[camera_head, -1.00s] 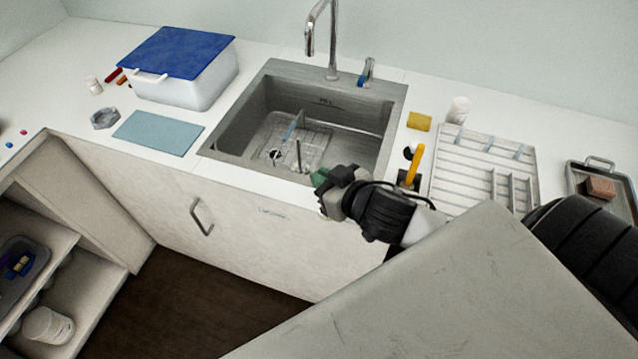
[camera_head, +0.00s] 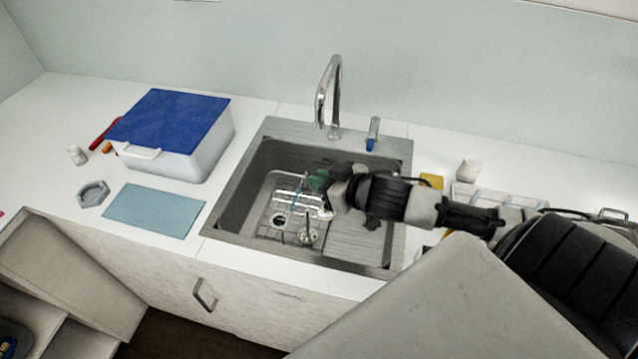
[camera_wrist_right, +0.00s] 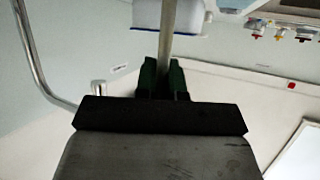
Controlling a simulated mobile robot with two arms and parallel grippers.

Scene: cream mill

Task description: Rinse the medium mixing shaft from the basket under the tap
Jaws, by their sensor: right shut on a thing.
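My right gripper (camera_head: 316,181) is over the sink (camera_head: 233,208), in front of and below the tap (camera_head: 328,90). In the right wrist view its green fingertips (camera_wrist_right: 162,78) are closed on a plain grey rod (camera_wrist_right: 168,38), seemingly a mixing shaft. Its working end is not clearly visible. The wire basket (camera_head: 262,222) lies in the sink under the gripper. A thin shaft with a round end (camera_head: 308,237) and a blue-marked piece (camera_head: 297,198) show at the basket. I cannot tell their sizes. No water stream is visible. My left gripper is out of view.
A blue-lidded box (camera_head: 172,122) and a light blue mat (camera_head: 153,211) are left of the sink. A yellow sponge (camera_head: 431,181), a white bottle (camera_head: 469,167) and a rack (camera_head: 487,197) are on the right, partly behind my arm.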

